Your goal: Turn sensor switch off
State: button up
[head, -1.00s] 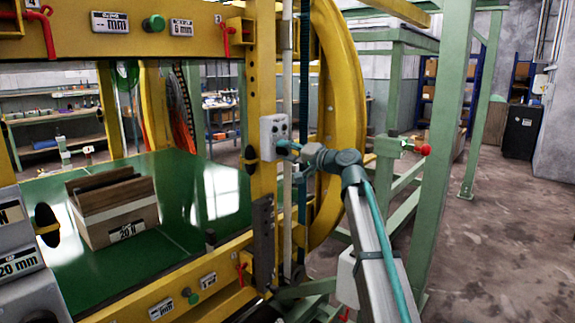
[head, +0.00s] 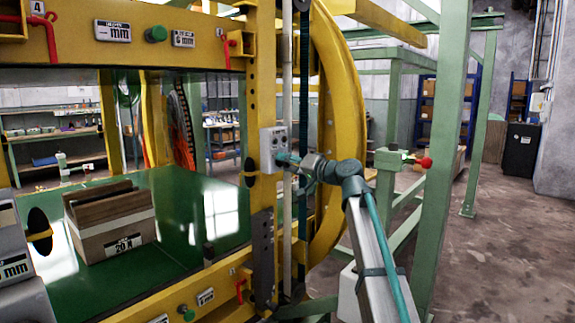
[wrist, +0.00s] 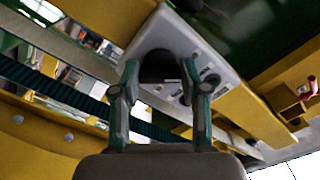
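A small light-grey sensor switch box (head: 266,139) is fixed to the yellow upright post of the ring inverter, with small round fittings on its face. My gripper (head: 284,158) is right in front of the box's lower right side in the head view. In the wrist view, the box (wrist: 196,50) fills the upper middle, with several small dark holes or buttons. A dark rounded knob (wrist: 158,66) lies between my two fingertips (wrist: 159,72). The fingers are spread apart. I cannot tell whether they touch the knob or the box.
The yellow ring (head: 350,100) curves behind my arm. A green post (head: 442,130) and a red-tipped lever (head: 425,162) stand to the right. A box marked 20 N (head: 97,228) sits on the green platform (head: 190,240) to the left. Open floor lies far right.

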jog(key=o, duration=0.4)
jog(key=v, duration=1.2)
